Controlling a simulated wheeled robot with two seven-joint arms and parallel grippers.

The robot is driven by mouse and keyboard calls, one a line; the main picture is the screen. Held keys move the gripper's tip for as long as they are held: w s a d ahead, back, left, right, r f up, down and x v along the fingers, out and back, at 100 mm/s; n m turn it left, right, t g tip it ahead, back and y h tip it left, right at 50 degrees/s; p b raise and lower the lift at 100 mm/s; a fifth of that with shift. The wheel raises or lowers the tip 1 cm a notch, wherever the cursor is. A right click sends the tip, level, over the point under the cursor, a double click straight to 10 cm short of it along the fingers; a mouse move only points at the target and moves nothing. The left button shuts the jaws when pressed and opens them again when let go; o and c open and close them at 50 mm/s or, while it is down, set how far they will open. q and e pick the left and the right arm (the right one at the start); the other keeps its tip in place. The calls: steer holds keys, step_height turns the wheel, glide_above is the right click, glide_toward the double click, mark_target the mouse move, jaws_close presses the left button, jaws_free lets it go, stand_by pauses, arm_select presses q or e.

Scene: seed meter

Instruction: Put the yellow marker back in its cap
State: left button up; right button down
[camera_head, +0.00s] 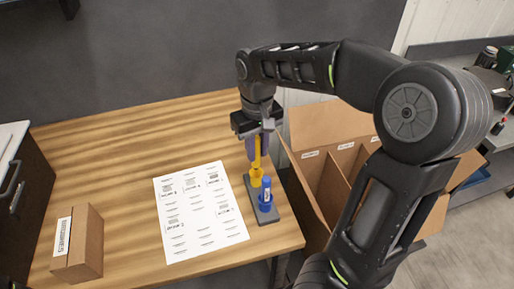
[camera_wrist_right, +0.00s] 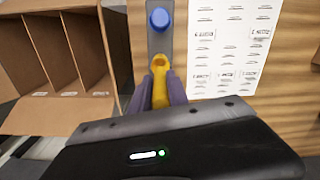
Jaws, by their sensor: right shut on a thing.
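My right gripper (camera_head: 257,143) points down above the far end of the grey holder (camera_head: 268,217), its purple fingers shut on the yellow marker (camera_head: 258,158). The marker is upright, directly over the yellow cap (camera_head: 256,178) on the holder. Its lower end meets the cap in the picture; I cannot tell how deep it sits. In the right wrist view the fingers (camera_wrist_right: 161,92) hold the yellow marker (camera_wrist_right: 160,94), which partly hides the cap. A blue marker (camera_head: 267,186) stands upright in its blue cap at the near end of the holder. My left gripper is not in view.
A printed paper sheet (camera_head: 200,213) lies left of the holder on the wooden table (camera_head: 120,140). A small cardboard box (camera_head: 88,243) stands at the table's left. A large open divided carton (camera_head: 318,135) is beyond the table's right edge, close to my right arm.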

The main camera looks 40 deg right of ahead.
mark_target(257, 167)
steer(key=shift+f, duration=0.4)
stand_by(0.5)
steer(key=shift+f+b, duration=0.45)
steer(key=shift+b, duration=0.1)
steer(key=shift+s+f, duration=0.1)
steer(key=shift+f, duration=0.1)
steer(key=shift+f+b, duration=0.3)
steer(key=shift+f, duration=0.25)
stand_by(0.5)
steer(key=shift+f+b, duration=0.3)
steer(key=shift+b, duration=0.05)
steer(key=shift+f+b, duration=0.5)
steer(key=shift+f, duration=0.2)
stand_by(1.1)
